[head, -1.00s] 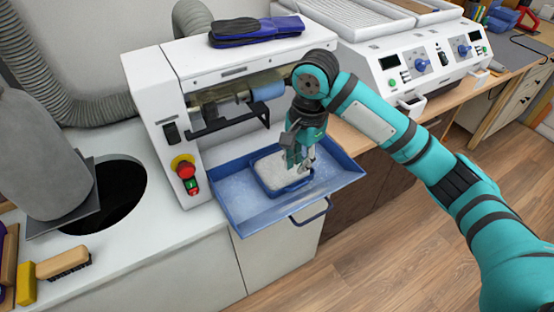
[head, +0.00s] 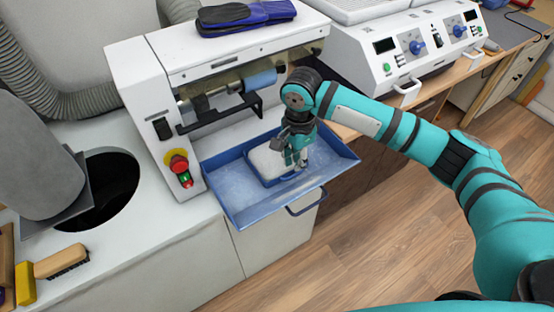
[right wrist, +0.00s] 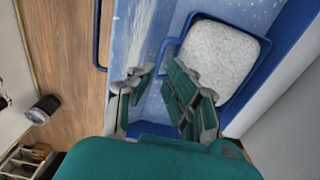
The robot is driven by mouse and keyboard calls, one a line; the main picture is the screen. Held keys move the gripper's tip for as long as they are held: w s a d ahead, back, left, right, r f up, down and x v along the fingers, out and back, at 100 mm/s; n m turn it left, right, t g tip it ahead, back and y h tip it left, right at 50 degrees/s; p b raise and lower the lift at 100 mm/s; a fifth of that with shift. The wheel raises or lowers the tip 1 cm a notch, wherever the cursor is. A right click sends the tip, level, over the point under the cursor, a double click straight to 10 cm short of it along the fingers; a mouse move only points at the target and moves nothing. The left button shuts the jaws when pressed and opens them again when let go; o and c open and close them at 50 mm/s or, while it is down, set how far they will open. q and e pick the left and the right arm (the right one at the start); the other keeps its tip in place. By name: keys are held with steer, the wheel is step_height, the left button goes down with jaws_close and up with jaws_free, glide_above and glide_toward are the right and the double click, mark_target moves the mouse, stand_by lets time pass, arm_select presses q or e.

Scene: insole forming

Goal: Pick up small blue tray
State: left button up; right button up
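The small blue tray (head: 275,184) holds pale grey-white granular material and stands inside a larger, wider blue tray (head: 237,209). My right gripper (head: 298,160) points down at the small tray's right end and covers part of it. In the right wrist view the small tray (right wrist: 243,95) lies just beyond the fingers, with a blue handle loop at its near end. Contact with the tray cannot be made out. My left gripper is not in view.
The white grinding machine (head: 160,90) with its roller rises behind the large tray. A red and green switch (head: 180,168) is at its left. Dark blue insoles (head: 246,14) lie on top. A control unit (head: 410,48) stands right. Open floor (head: 400,230) lies in front.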

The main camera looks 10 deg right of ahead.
mark_target(294, 172)
step_height(294, 172, down, 6)
steer(key=shift+r+p, duration=0.15)
steer(key=shift+p, duration=0.25)
jaws_close()
steer(key=shift+r, duration=0.1)
